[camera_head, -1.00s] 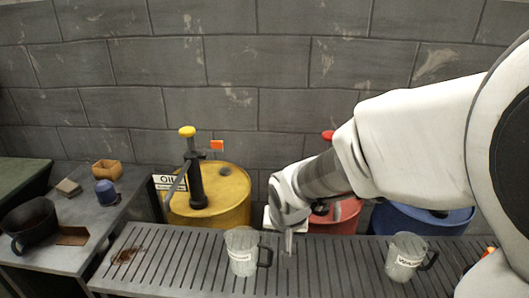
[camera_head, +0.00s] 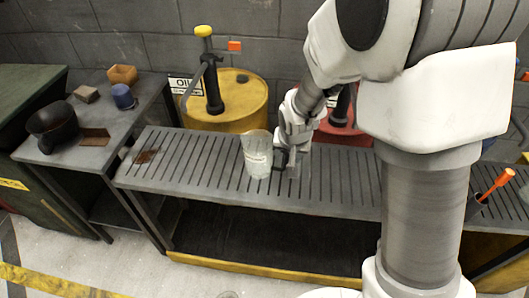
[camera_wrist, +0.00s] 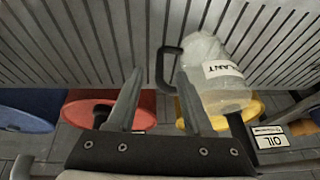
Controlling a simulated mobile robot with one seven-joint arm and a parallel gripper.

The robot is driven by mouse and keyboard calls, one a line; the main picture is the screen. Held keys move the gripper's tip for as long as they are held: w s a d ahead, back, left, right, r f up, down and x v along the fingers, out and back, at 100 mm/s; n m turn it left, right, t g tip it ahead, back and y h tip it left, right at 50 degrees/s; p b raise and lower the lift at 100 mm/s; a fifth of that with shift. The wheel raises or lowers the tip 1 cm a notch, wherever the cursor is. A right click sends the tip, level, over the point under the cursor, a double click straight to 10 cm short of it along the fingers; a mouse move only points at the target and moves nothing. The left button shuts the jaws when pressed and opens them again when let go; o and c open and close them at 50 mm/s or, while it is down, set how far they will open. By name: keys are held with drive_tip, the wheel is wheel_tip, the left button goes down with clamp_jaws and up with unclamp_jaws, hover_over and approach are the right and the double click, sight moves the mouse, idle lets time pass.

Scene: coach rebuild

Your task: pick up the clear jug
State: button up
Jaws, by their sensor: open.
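The clear jug (camera_head: 257,152) stands upright on the slatted bench (camera_head: 190,165), with a white label and a dark handle on its right side. In the wrist view the jug (camera_wrist: 213,75) is right of centre, its label ending in "LANT". Its handle shows near the tip of the right finger; I cannot tell whether they touch.
A yellow oil drum (camera_head: 240,98) with a black pump and a red drum (camera_head: 345,132) stand behind the bench. A side table (camera_head: 80,140) at left holds a dark pot (camera_head: 52,125) and a blue container (camera_head: 122,96). The bench left of the jug is mostly clear.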

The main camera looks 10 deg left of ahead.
sight(287, 158)
drive_tip(key=b+x, duration=0.1)
drive_tip(key=x, duration=0.4)
drive_tip(key=shift+f, duration=0.25)
clamp_jaws()
drive_tip(key=shift+w, duration=0.1)
idle(1.1)
